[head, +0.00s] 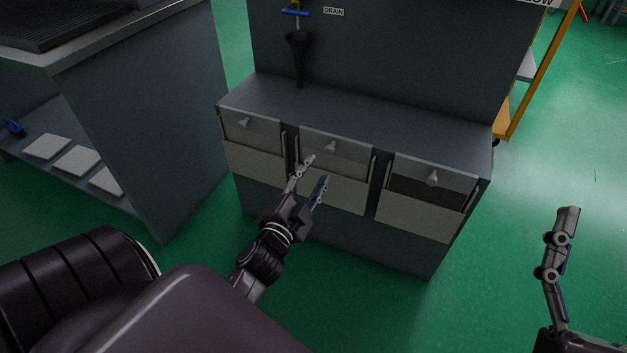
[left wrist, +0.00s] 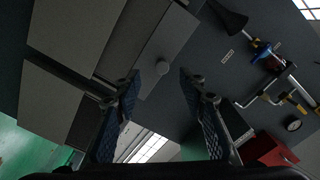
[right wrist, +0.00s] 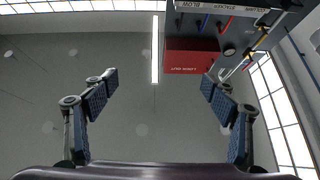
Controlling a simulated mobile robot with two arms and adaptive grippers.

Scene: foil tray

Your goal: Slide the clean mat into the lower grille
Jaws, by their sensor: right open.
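A dark grey cabinet (head: 370,115) has three bays in its front, each with a grey upper flap with a knob and a pale panel below. The middle flap (head: 330,150) and right flap (head: 432,175) show; a dark band lies under the right flap. My left gripper (head: 316,169) is open and empty before the middle bay; a knob (left wrist: 162,66) lies beyond its fingers in the left wrist view. My right gripper (head: 563,240) is open and empty over the floor at right. Pale flat squares (head: 77,160) lie on a low shelf at left. I cannot tell which piece is the clean mat or lower grille.
A grey bench (head: 140,100) stands at left. An orange-framed rack (head: 535,80) is behind at right. Green floor (head: 500,290) at right is clear.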

